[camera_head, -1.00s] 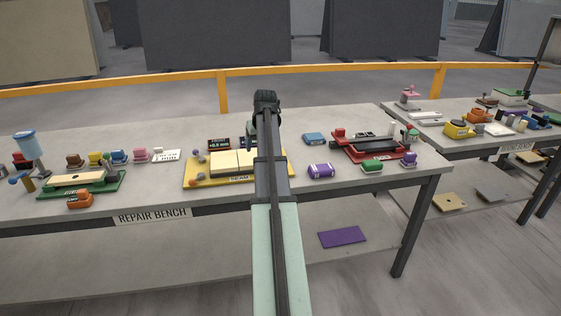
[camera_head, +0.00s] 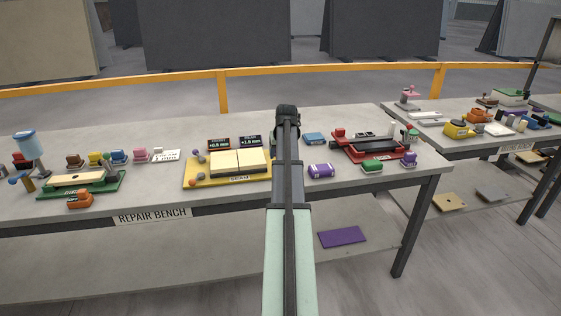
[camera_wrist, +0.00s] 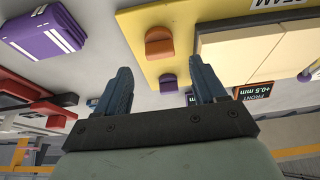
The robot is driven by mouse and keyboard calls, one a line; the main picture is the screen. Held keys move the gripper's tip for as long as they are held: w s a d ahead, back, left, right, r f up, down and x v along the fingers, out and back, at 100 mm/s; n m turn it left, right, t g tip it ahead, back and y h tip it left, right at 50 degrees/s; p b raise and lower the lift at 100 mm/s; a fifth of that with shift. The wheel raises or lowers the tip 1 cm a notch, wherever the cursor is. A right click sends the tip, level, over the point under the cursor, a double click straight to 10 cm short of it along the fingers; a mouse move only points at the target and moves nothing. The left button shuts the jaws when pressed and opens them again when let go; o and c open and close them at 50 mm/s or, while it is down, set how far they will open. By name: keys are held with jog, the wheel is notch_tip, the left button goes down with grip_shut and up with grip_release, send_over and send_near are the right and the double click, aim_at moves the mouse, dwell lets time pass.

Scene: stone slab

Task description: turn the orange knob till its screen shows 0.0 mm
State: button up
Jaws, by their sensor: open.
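In the head view, the front screen (camera_head: 219,143) reads about +0.5 mm and the rear screen (camera_head: 251,141) about +1.0 mm. The front screen also shows upside down in the wrist view (camera_wrist: 257,90). My arm hides the board's right edge there.
Cream slabs (camera_head: 240,161) lie on the board. A purple box (camera_head: 321,171), a blue box (camera_head: 314,138) and a red fixture (camera_head: 372,147) are to the right of my arm.

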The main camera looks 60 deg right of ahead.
jog(key=shift+x, duration=2.8)
jog(key=c, duration=1.1)
